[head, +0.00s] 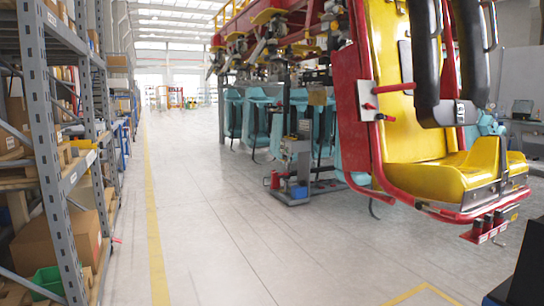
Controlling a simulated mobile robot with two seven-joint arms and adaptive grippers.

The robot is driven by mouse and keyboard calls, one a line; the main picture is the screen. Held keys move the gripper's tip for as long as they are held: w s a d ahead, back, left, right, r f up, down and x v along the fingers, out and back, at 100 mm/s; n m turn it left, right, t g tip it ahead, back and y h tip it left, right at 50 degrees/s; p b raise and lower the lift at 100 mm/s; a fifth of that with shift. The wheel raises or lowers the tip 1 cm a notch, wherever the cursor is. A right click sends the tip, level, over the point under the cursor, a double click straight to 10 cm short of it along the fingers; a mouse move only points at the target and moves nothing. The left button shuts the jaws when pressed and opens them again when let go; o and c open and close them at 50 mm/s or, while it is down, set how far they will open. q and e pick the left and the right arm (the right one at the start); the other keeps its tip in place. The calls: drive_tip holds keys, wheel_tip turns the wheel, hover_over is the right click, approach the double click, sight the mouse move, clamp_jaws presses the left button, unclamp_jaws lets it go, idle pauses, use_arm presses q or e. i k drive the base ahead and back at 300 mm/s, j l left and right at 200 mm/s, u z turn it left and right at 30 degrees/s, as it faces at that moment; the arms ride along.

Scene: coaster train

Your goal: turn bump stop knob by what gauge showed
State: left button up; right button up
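A red and yellow coaster seat (430,175) hangs at the right from an overhead train, with black padded restraints (432,60). A pale plate (367,98) on the seat's left side carries small red knobs (369,107) and a red lever (394,88). I cannot tell which of these is the bump stop knob. No gauge can be made out at this size. Neither of my grippers is in view.
Grey shelving (45,130) with boxes lines the left. A grey wheeled cart (297,160) stands left of the seat, with a red container (275,180) beside it. Teal seats (262,120) hang behind. The pale floor (220,240) between the shelving and the seat is clear.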

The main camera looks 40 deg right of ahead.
sight(368, 107)
drive_tip(key=i+l+z, duration=0.1)
drive_tip(key=i+z, duration=0.6)
drive_tip(key=i, duration=0.25)
drive_tip(key=i+j+z, duration=0.3)
drive_tip(key=i, duration=0.15)
